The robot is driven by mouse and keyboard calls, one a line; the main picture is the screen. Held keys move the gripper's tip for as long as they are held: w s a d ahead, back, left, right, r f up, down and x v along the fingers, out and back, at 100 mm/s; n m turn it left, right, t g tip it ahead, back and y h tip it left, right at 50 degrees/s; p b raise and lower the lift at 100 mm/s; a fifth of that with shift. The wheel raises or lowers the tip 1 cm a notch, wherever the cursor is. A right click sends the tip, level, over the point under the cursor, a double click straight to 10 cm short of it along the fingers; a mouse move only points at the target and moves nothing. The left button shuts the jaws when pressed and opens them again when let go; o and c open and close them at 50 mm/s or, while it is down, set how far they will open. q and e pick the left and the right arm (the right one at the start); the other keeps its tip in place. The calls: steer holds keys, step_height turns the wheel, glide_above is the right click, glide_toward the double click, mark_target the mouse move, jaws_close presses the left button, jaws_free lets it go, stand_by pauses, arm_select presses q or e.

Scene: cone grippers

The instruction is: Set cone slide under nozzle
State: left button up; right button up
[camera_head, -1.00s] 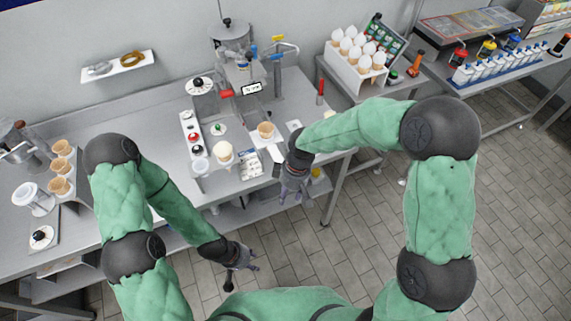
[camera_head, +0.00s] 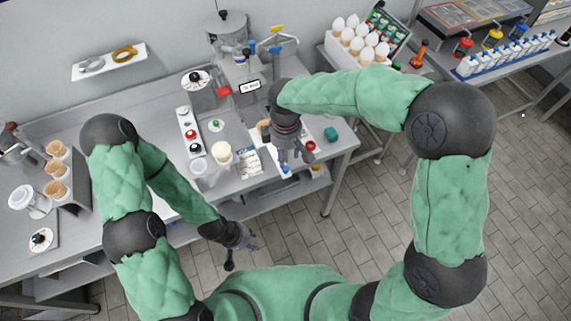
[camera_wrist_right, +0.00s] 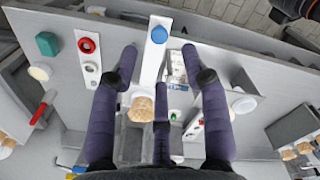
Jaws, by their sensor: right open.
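A tan cone (camera_head: 264,126) stands on the counter, partly hidden behind my right gripper. It also shows in the right wrist view (camera_wrist_right: 140,106), between my fingers. A white slide strip (camera_wrist_right: 154,60) with a blue knob (camera_wrist_right: 159,34) extends from near the cone. The blue knob is also visible in the head view (camera_head: 285,169). My right gripper (camera_head: 293,158) is open above the strip, its fingers spread either side of it in the wrist view.
A white-topped cup (camera_head: 222,152), a button panel (camera_head: 189,132) and a small printed card (camera_head: 248,161) are left of my right gripper. A teal block (camera_head: 331,134) and a red ring (camera_head: 310,146) are to its right. A cone rack (camera_head: 72,178) stands far left.

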mark_target(286, 168)
step_height(286, 168, down, 8)
steer(key=shift+w+r+b, duration=0.15)
steer(key=shift+r+b, duration=0.1)
steer(key=shift+b, duration=0.15)
jaws_close()
